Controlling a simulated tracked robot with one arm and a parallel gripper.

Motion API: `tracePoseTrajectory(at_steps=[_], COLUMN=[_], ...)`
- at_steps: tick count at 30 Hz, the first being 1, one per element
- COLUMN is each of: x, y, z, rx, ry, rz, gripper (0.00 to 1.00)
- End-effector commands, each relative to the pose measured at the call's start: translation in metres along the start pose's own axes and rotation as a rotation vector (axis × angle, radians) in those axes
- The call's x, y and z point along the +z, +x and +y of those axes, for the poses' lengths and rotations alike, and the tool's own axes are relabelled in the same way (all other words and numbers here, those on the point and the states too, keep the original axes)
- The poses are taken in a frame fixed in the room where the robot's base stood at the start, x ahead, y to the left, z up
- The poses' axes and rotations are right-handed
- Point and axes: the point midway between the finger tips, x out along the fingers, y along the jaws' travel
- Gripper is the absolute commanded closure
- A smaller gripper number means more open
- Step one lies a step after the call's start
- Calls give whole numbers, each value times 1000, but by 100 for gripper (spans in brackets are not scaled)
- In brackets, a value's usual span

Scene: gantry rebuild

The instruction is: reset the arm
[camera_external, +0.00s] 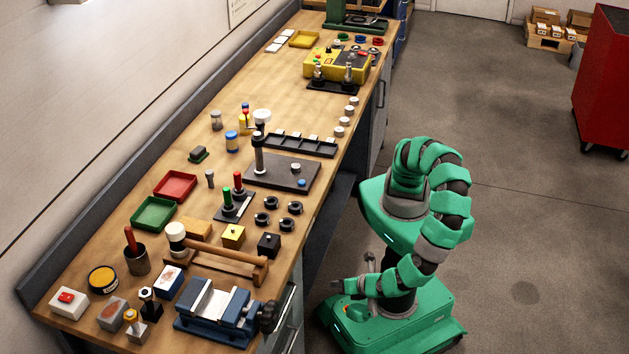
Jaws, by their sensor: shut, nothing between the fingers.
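My green arm (447,205) is folded beside the workbench, above my tracked base. It arches over at the top, comes down on the right and bends back to the left, low down. My gripper (338,286) is at the low left end of the arm, just above the front of my base. It is small in the picture and appears shut and empty. It is apart from the bench and touches nothing on it.
The long wooden workbench (105,258) on the left holds a blue vise (222,312), red tray (175,186), green tray (154,213), black press plate (283,173) and yellow box (337,63). A red cabinet (603,80) stands far right. The floor (530,230) between is clear.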

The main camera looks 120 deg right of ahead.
Motion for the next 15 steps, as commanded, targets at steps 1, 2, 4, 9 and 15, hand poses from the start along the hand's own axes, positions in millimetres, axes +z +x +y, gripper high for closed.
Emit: tracePoseTrajectory(at_steps=[1, 2, 4, 9, 15], x=[3, 4, 8, 28, 75], y=[-5, -8, -15, -36, -60], z=[15, 23, 43, 99, 173], rx=[-38, -58, -101, -185, -248], ry=[74, 113, 207, 439, 720], rz=[48, 74, 137, 289, 469], gripper=[100, 100, 100, 100, 100])
